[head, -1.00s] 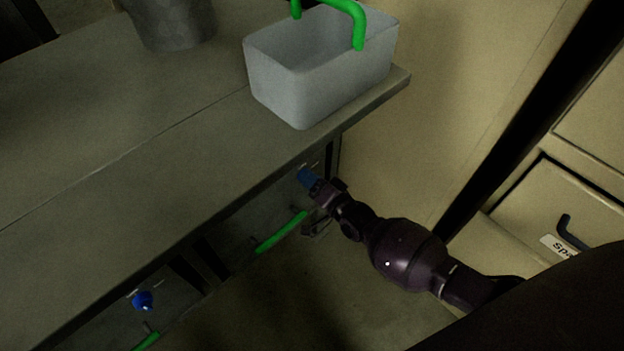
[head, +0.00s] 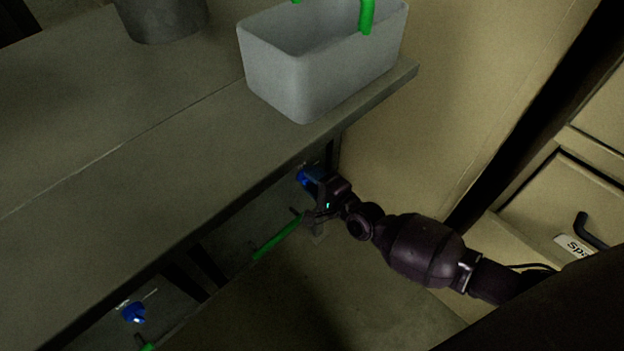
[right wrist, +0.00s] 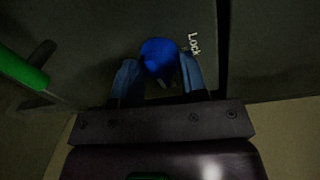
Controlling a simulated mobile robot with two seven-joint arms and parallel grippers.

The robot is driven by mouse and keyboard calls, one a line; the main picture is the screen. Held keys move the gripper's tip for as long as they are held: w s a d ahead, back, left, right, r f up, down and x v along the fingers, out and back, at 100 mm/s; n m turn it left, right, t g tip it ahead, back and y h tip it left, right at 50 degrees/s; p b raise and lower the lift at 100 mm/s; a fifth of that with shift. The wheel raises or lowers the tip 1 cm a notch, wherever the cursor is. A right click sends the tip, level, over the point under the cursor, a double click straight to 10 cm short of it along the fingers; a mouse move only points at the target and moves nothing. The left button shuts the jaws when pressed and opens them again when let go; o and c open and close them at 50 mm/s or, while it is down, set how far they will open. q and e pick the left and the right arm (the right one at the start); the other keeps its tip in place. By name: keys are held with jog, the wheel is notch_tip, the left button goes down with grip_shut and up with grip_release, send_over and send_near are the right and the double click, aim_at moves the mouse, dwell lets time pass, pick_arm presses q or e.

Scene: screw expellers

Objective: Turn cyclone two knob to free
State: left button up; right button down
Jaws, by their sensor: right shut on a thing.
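A blue knob (head: 303,177) sits on the panel under the bench's right end, in the head view. My right gripper (head: 312,184) reaches it from the lower right. In the right wrist view the blue knob (right wrist: 160,58) lies between the two fingers of my right gripper (right wrist: 160,80), which is shut on it. The word "Lock" (right wrist: 194,44) shows on the panel just right of the knob. A second blue knob (head: 133,312) is on another panel at the lower left. No label tells which knob is cyclone two. My left gripper is not in view.
A green handle (head: 278,238) is on the panel left of my right gripper. Another green handle (head: 148,346) is at the bottom left. A grey bin (head: 305,85) stands on the bench (head: 130,150). Drawers with a black handle (head: 590,230) are at the right.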

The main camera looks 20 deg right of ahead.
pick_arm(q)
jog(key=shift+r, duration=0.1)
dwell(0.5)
pick_arm(e)
jog(key=c, duration=0.6)
grip_release()
jog(key=shift+c, duration=0.2)
pick_arm(q)
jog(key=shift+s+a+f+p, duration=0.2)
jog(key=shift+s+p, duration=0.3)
jog(key=shift+p, duration=0.3)
pick_arm(e)
jog(key=v, duration=1)
jog(key=shift+s+d, duration=0.15)
jog(key=shift+s, duration=0.25)
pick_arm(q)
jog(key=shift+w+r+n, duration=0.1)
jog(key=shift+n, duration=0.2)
